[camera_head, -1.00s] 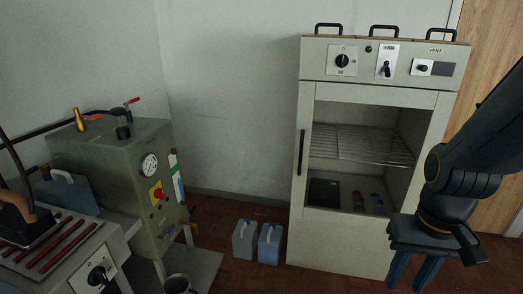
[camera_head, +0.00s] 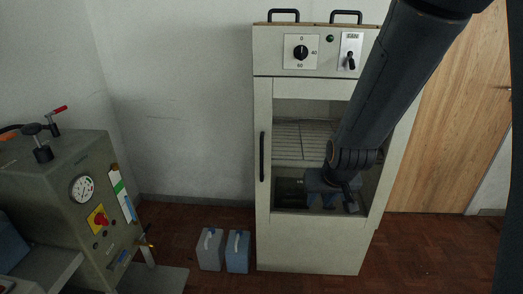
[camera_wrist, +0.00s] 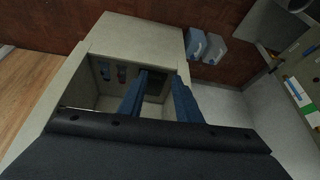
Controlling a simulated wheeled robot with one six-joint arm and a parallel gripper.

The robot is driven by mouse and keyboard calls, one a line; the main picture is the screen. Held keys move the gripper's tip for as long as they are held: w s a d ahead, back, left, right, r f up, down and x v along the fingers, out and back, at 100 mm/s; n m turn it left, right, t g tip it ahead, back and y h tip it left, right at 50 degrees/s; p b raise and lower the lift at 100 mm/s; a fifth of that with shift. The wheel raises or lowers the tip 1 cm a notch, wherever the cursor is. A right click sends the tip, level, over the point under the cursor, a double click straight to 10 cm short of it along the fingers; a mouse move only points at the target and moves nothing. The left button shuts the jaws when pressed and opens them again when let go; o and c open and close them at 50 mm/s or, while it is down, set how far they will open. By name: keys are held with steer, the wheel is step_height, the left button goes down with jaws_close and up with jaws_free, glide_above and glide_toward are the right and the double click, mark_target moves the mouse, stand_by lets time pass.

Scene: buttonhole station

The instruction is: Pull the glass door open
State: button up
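The glass door (camera_head: 315,240) is the pale front of the tall cabinet, with a large window in it. It looks shut. Its black upright handle (camera_head: 262,157) is on the left edge of the door. My gripper (camera_head: 322,200) is in front of the lower part of the window, to the right of the handle and apart from it. In the wrist view my gripper (camera_wrist: 160,82) has its two blue fingers spread, with nothing seen between them. The door's lower panel (camera_wrist: 135,38) shows beyond the fingertips. I cannot make out the handle in the wrist view.
Behind the window are a wire rack (camera_head: 302,138) and small items below. Two canisters, one grey (camera_head: 210,250) and one blue (camera_head: 238,252), stand on the floor left of the cabinet. A grey-green machine (camera_head: 75,195) stands further left. A wooden door (camera_head: 445,120) is at right.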

steer(key=w+a+f+t+y, duration=0.1)
steer(key=w+a+t, duration=0.55)
steer(key=w, duration=0.75)
steer(key=n+t+y+p, duration=0.1)
steer(key=t, duration=0.5)
glide_toward(262, 152)
steer(key=w, duration=0.5)
steer(key=w+a+p, duration=0.1)
steer(key=w, duration=0.4)
steer(key=shift+w+a+p, duration=0.3)
steer(key=shift+p, duration=0.05)
jaws_close()
